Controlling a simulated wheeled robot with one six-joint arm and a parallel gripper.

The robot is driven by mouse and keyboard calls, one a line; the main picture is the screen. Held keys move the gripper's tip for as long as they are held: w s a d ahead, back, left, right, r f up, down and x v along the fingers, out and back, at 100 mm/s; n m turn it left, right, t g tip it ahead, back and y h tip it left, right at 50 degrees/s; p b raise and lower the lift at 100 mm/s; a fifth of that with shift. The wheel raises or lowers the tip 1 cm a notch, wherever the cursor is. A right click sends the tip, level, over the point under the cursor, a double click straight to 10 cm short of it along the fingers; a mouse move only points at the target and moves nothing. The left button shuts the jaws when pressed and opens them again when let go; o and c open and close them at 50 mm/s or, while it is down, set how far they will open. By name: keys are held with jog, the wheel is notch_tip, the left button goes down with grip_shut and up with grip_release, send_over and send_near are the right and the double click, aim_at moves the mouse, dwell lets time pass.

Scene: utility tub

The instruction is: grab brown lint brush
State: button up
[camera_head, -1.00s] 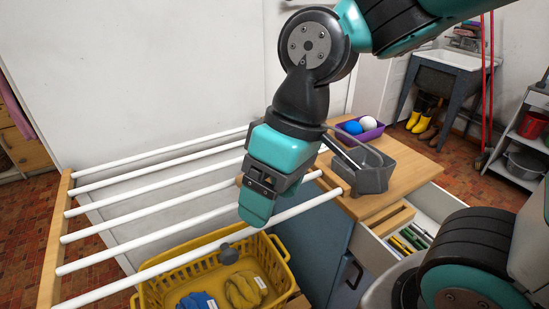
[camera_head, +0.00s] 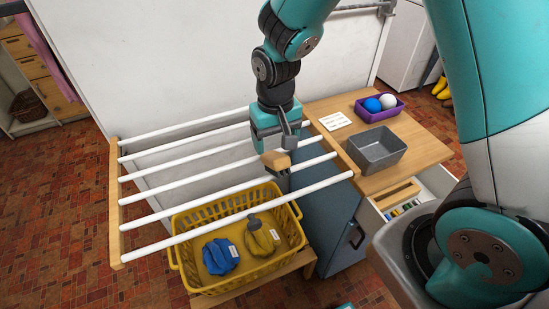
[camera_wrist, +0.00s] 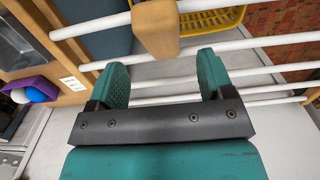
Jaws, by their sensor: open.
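A brown, wood-coloured block, which looks like the lint brush (camera_head: 276,159), is among the white bars of the drying rack (camera_head: 186,204), with a grey part below it. In the wrist view the brown block (camera_wrist: 155,27) shows at the top middle, just beyond the fingertips and lined up with the gap between them. My gripper (camera_head: 279,135) is open and empty, pointing down just above and behind the block in the head view. In the wrist view its two green fingers (camera_wrist: 162,66) stand apart. How the brush is held on the rack is unclear.
Right of the rack is a wooden counter (camera_head: 425,146) with a grey bin (camera_head: 376,150), a purple tray (camera_head: 394,110) of balls and an open drawer (camera_head: 437,181).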

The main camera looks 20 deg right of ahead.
aim_at(275, 155)
jog(key=shift+s+a+f+p, duration=0.1)
jog(key=shift+f+p, duration=0.45)
jog(key=shift+f, duration=1.1)
jog(key=shift+s+f+p, duration=0.1)
jog(key=shift+f+p, duration=0.45)
jog(key=shift+f, duration=1.05)
jog(key=c, duration=1)
jog(key=shift+r, duration=0.1)
